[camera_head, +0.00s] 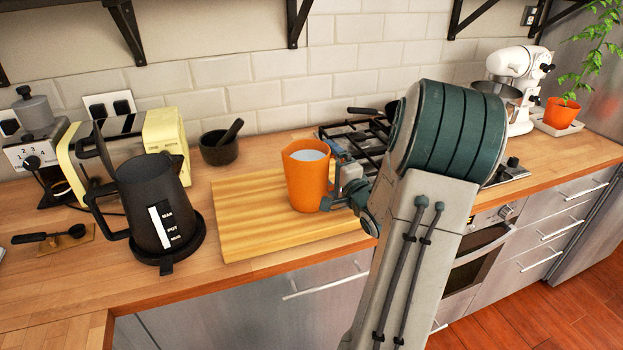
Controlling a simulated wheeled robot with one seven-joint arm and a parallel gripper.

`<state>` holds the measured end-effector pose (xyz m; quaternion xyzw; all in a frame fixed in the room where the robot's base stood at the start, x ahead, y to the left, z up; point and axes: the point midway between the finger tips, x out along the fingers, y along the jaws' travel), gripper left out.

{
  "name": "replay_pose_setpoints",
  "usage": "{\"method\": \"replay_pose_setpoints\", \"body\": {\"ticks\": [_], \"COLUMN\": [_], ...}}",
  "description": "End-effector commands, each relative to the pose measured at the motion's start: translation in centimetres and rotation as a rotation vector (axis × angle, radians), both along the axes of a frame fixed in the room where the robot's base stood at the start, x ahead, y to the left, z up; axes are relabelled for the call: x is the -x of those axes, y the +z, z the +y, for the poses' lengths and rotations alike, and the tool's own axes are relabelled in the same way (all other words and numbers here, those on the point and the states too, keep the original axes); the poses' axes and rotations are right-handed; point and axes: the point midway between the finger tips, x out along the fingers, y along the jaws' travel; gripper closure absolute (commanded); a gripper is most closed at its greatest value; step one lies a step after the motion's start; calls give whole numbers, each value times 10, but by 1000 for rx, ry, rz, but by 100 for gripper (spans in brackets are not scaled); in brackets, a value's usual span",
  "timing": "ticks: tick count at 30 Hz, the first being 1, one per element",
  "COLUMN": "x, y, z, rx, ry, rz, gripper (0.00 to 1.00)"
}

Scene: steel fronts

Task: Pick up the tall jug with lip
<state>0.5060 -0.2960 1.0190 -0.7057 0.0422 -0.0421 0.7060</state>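The orange jug (307,178) stands upright on the wooden cutting board, with a lip at its rim and a pale grey inside showing at the top. My gripper (338,179) is at the jug's right side, close against it in the picture. My arm comes in from the lower right and hides part of the gripper. One finger part shows near the jug's upper right and another near its lower right. Whether they touch the jug or close on it cannot be made out.
The cutting board (237,222) has bare room left of the jug. A black kettle (150,205), a yellow toaster (165,130) and a dark mortar with pestle (219,149) stand to the left. A gas hob (362,135) lies behind my arm.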

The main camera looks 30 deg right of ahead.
Motion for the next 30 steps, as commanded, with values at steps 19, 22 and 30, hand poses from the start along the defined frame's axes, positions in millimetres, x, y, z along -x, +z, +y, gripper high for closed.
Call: {"method": "replay_pose_setpoints", "body": {"ticks": [19, 22, 30], "x": [-2, -2, -2], "y": [2, 2, 7], "z": [-1, -1, -1], "rx": [2, 2, 2], "ry": [-1, -1, -1], "rz": [-5, -5, -5], "gripper": [71, 71, 71]}}
